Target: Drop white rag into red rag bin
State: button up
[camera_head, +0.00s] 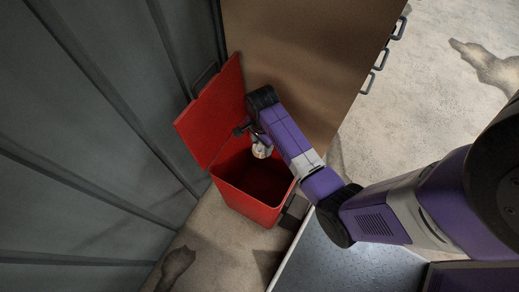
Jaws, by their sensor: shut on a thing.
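The red rag bin (247,205) stands on the floor left of centre, with its lid (213,112) swung up and open toward the grey wall. Its inside looks dark and I cannot make out anything in it. My gripper (259,144) is over the bin's opening, pointing down. It is shut on a small pale bundle, the white rag (262,151), which hangs above the opening. The fingers are small and partly hidden by my purple wrist.
A brown cabinet (295,50) with dark handles stands right behind the bin. A grey ribbed wall (90,130) is close on the left. Concrete floor (440,90) is open at the right, with dark stains.

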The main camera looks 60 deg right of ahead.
jog(key=shift+f+b, duration=2.25)
jog(key=o, duration=1.3)
jog(key=shift+r+p, duration=0.85)
jog(key=shift+r, duration=3.1)
jog(key=shift+s, duration=0.1)
